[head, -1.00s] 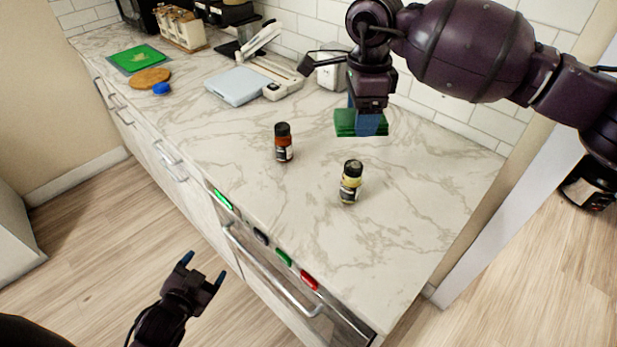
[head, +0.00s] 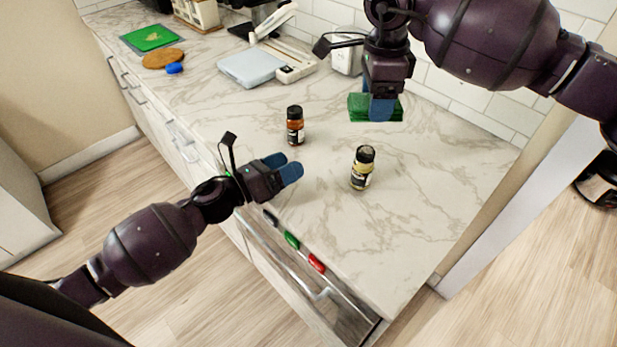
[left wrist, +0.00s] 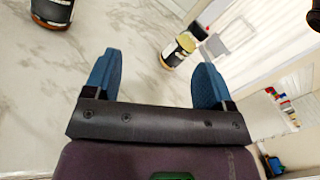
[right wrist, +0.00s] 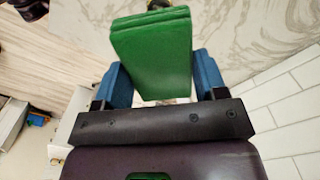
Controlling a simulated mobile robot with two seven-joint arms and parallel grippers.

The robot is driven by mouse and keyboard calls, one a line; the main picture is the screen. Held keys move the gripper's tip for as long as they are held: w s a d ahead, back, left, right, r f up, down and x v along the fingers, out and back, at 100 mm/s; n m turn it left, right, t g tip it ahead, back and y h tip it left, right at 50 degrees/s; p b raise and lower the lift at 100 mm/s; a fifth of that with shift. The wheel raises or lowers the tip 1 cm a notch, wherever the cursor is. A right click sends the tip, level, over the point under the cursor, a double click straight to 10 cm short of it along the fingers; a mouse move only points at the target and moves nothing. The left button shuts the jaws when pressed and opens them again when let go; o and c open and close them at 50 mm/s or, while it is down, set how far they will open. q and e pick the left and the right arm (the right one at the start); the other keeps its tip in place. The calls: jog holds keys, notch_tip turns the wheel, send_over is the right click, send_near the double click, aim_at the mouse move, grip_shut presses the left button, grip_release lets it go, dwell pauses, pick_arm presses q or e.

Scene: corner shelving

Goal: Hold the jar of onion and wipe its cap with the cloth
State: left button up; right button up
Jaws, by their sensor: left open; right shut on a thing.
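Two small dark-capped jars stand upright on the marble counter; their labels are too small to read. The pale yellow jar (head: 362,170), which looks like the onion, also shows in the left wrist view (left wrist: 178,50). The other jar (head: 295,126) holds red-brown contents and stands further back. My left gripper (head: 284,168) is open and empty over the counter's front edge, left of the pale jar and apart from it. My right gripper (head: 381,108) is shut on the folded green cloth (right wrist: 152,55), behind the pale jar.
A light blue scale (head: 250,66) stands further back left. A green board (head: 150,38), a round brown mat (head: 163,59) and a blue item (head: 174,68) lie at the far left. The counter right of the pale jar is clear. The tiled wall is close behind the cloth.

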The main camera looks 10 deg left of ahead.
aim_at(354, 166)
pick_arm(q)
jog(key=d+m+g, duration=0.1)
jog(key=d+m, duration=0.1)
jog(key=s+d+m+g+h, duration=0.1)
jog(key=m, duration=0.2)
jog(key=d+m+g, duration=0.1)
jog(key=d+m, duration=0.1)
jog(key=shift+s+d+f+m+h, duration=0.3)
jog(key=shift+s+h, duration=0.05)
jog(key=shift+h, duration=0.05)
jog(key=x, duration=1.2)
jog(key=shift+s+d, duration=0.1)
jog(key=shift+c, duration=0.2)
jog(key=c, duration=1)
jog(key=o, duration=0.9)
jog(key=c, duration=0.9)
